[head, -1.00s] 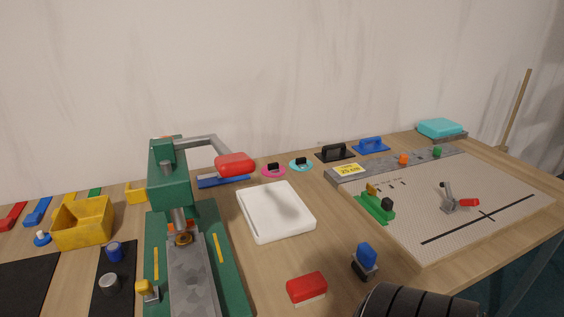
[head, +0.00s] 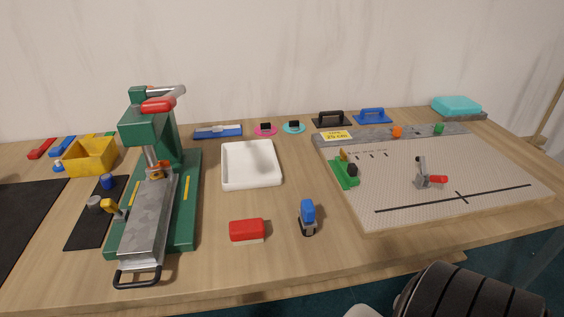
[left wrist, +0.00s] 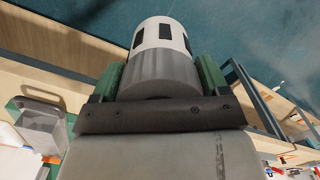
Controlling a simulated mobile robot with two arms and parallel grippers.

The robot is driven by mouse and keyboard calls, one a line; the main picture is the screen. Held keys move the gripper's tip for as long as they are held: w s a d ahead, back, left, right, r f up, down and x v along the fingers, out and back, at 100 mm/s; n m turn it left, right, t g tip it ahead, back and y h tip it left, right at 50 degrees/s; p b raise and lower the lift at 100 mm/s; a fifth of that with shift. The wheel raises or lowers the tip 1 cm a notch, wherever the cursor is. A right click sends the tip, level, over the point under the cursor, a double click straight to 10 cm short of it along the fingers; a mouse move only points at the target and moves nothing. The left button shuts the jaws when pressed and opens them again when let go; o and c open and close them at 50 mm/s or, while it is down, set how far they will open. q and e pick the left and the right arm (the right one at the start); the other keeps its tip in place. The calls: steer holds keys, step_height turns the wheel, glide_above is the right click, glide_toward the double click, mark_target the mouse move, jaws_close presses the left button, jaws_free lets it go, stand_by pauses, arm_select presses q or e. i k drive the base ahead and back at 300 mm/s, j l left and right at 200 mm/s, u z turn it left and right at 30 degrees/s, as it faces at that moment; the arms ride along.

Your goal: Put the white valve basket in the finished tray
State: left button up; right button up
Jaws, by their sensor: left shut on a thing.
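My left gripper (left wrist: 160,76) shows in the left wrist view, its two green fingers shut on the sides of a white and grey cylinder with dark slots, which looks like the white valve basket (left wrist: 177,34). The basket is held over the blue-green floor, in front of the table edge. In the head view, an empty white tray (head: 251,183) lies on the table right of the green press; no label shows that it is the finished tray. Neither my left gripper nor the basket shows in the head view. My right gripper is not in view.
The green press (head: 188,225) stands left of the tray, with a yellow bin (head: 90,157) beyond it. A red block (head: 247,230) and a blue-topped tool (head: 308,216) lie in front of the tray. A beige board (head: 450,180) covers the right side.

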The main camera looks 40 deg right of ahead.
mark_target(249, 166)
steer(key=k+l+z, duration=0.15)
steer(key=z, duration=0.2)
steer(key=k+l+z, duration=0.1)
steer(key=z, duration=0.25)
steer(key=k+l+z, duration=0.1)
steer(key=l+z, duration=0.25)
steer(key=j, duration=0.1)
